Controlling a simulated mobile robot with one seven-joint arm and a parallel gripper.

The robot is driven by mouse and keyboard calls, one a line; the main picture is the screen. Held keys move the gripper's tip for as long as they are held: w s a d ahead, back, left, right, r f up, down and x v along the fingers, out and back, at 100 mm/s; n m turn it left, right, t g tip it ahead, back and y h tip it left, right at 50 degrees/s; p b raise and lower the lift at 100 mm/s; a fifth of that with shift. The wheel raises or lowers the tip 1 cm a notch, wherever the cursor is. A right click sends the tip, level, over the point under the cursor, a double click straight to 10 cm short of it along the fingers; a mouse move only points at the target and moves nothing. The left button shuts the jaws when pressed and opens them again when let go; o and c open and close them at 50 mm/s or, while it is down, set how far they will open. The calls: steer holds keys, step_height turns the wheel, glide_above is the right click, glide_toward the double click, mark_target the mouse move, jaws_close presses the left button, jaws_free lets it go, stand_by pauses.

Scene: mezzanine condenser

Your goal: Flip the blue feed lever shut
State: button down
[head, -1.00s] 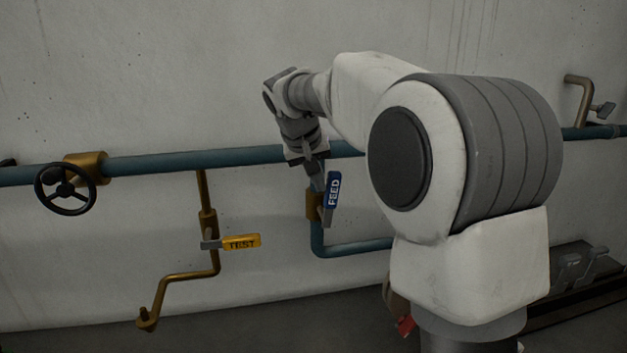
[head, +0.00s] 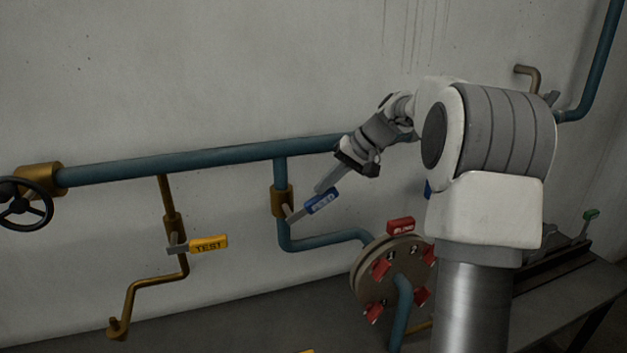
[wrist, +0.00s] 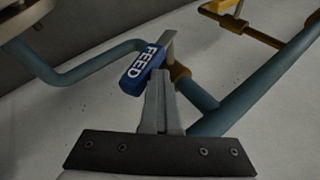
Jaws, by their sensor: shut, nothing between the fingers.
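The blue feed lever (head: 322,201) is on a brass valve body (head: 282,202) on the vertical blue branch pipe. It slants out to the right and slightly up, neither along the pipe nor square across it. In the wrist view, its blue FEED sleeve (wrist: 143,69) and grey stem are just beyond my fingertips. My gripper (head: 321,187) is shut and empty, coming from the upper right. Its fingertips (wrist: 158,76) are right against or very near the upper side of the sleeve; I cannot tell if they touch.
A yellow TEST lever (head: 208,244) sits on a thin brass pipe to the left. A black handwheel (head: 22,205) is at the far left. A round flange (head: 372,283) with several red tags is below right. The blue main pipe (head: 180,163) runs above.

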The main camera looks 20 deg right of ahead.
mark_target(336, 194)
steer(key=d+f+y, duration=0.1)
steer(key=d+f+y+b, duration=0.1)
steer(key=f+y, duration=0.1)
steer(key=shift+d+m, duration=0.1)
steer(key=shift+m, duration=0.3)
steer(key=shift+d+f+m+t+y+b, duration=0.15)
steer(key=shift+d+f+y+b, duration=0.05)
steer(key=shift+f+y, duration=0.35)
steer(key=shift+d+f+m+t+y+b, duration=0.2)
steer(key=shift+f+y, duration=0.25)
steer(key=shift+y, duration=0.2)
